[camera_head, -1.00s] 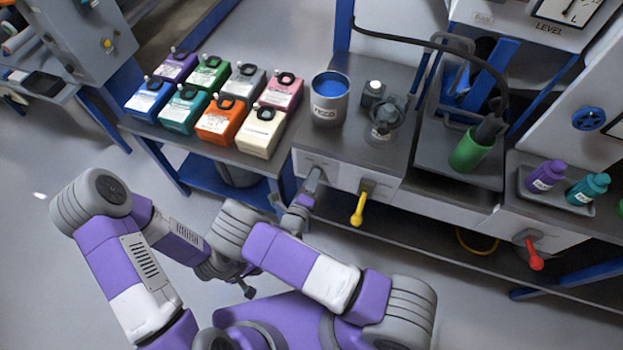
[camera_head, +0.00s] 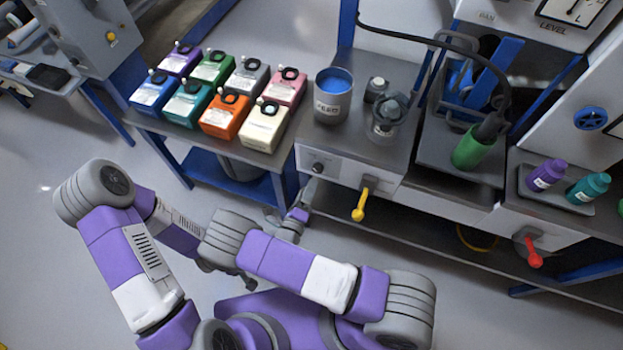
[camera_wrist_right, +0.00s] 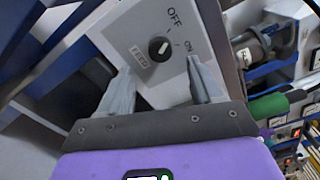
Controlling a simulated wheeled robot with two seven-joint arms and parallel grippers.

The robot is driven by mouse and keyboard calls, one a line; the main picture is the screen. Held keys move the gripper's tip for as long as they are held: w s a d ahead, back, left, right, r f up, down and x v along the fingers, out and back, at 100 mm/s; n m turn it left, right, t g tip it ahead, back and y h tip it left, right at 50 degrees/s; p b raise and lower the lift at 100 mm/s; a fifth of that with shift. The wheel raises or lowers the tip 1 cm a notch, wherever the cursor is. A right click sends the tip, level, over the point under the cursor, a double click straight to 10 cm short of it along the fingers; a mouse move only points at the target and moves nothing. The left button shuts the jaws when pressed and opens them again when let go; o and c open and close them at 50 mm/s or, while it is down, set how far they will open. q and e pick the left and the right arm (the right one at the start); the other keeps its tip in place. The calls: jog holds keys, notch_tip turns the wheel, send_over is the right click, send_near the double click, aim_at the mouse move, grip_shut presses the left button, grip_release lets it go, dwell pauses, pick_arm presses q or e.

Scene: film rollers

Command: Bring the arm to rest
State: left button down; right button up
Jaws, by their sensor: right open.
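My right gripper (camera_head: 306,190) is in front of the grey bench, just below a dark round knob (camera_head: 318,168) on its front panel. In the right wrist view the right gripper (camera_wrist_right: 160,82) has its two grey fingers apart with nothing between them. The knob (camera_wrist_right: 159,48) shows beyond the fingertips, clear of them, on a panel marked OFF and ON. My left arm is folded at the left, and its gripper (camera_head: 246,282) is mostly hidden behind my right arm; its jaws cannot be made out.
Several coloured bottles stand on the left bench (camera_head: 150,124). A FEED pot (camera_head: 332,106) with blue contents stands above the knob. A yellow lever (camera_head: 360,205) and a red lever (camera_head: 533,252) stick out from the bench fronts. Open floor lies at the left.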

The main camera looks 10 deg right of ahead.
jog(key=shift+s+a, duration=0.35)
jog(key=shift+s, duration=0.25)
